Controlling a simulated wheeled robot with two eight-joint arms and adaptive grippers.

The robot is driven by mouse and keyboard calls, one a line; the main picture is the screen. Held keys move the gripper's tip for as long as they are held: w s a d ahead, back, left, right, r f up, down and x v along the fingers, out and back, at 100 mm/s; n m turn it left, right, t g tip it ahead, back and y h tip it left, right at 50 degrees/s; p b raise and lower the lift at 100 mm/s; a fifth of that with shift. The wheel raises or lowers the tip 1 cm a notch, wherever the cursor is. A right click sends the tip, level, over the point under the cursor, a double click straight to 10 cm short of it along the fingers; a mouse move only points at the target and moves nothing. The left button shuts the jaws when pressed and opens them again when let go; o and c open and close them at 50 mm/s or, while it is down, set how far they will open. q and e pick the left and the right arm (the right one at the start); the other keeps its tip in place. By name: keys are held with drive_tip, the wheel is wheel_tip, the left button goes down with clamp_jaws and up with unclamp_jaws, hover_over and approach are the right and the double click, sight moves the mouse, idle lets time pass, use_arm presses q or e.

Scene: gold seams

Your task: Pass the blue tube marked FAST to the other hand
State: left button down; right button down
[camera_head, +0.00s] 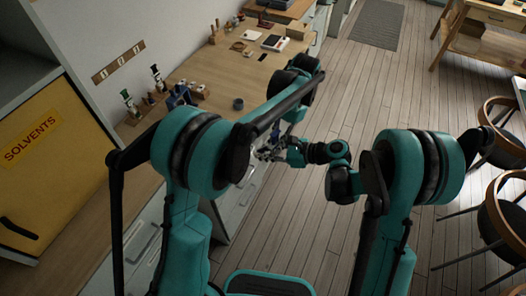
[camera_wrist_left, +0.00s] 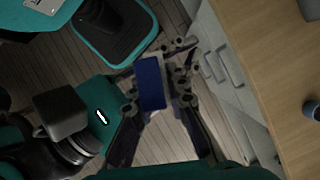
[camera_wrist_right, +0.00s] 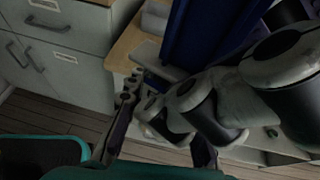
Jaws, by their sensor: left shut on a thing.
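The blue tube (camera_wrist_left: 151,84) stands out in the left wrist view as a dark blue block with a pale end. My left gripper (camera_wrist_left: 158,103) is shut on it, with a finger on each side. In the right wrist view a large dark blue shape (camera_wrist_right: 205,30), likely the same tube, fills the top. My right gripper (camera_wrist_right: 160,120) appears open there, its fingers apart, close to grey and black gripper parts. In the head view my right gripper (camera_head: 268,153) is beside the cabinet front; my left gripper is mostly hidden behind my arm. The FAST marking is not readable.
A wooden worktop (camera_head: 205,80) with several small items runs along the left, with a grey cup (camera_head: 238,104) near its edge. Drawers (camera_wrist_left: 225,70) lie below it. A yellow SOLVENTS cabinet (camera_head: 45,150) stands at left, chairs (camera_head: 500,150) at right. The floor between is clear.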

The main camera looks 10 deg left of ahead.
use_arm(q)
drive_tip(key=shift+w, duration=0.15)
drive_tip(key=c, duration=1.4)
unclamp_jaws()
drive_tip(key=v, duration=1.1)
drive_tip(key=s+a+r+n+t+h, duration=0.1)
drive_tip(key=s+a+r+t, duration=0.1)
drive_tip(key=s+a, duration=0.15)
drive_tip(key=shift+s+a+f+n+t+h, duration=0.25)
drive_tip(key=shift+s+a+f+n+t, duration=0.7)
drive_tip(key=shift+s+a+f+t, duration=1.3)
drive_tip(key=shift+s+a+f+n+t+h, duration=0.3)
drive_tip(key=shift+s+a+f+n+t, duration=0.55)
drive_tip(key=shift+s+a, duration=1.65)
drive_tip(key=shift+s+a+f+n+t+h, duration=0.25)
drive_tip(key=shift+s+a+f+n+t, duration=1)
drive_tip(key=shift+s, duration=2.25)
